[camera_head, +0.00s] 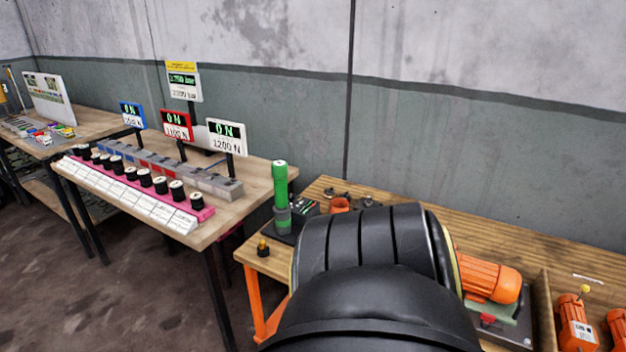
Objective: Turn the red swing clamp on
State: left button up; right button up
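A red-framed display (177,125) reading "0 N" above "1100 N" stands on a post at the back of the middle table (240,208). In front of it is a row of small grey blocks, some with blue or red parts; a red part (165,166) shows near the middle of the row. I cannot tell for sure which piece is the red swing clamp. A pink strip (190,207) with several black knobs (160,185) and white blocks runs along the table's front. Neither of my grippers is in view.
A blue-framed display (132,114) and a white one (227,136) flank the red one. The wooden bench (555,257) at right holds a green-topped post (280,185) and orange motors (490,278). A large black part, apparently mine, hides the bench's middle.

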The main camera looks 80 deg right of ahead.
aim_at(487, 320)
jog(key=u, duration=0.15)
jog(key=k, duration=1.5)
jog(key=z, duration=0.85)
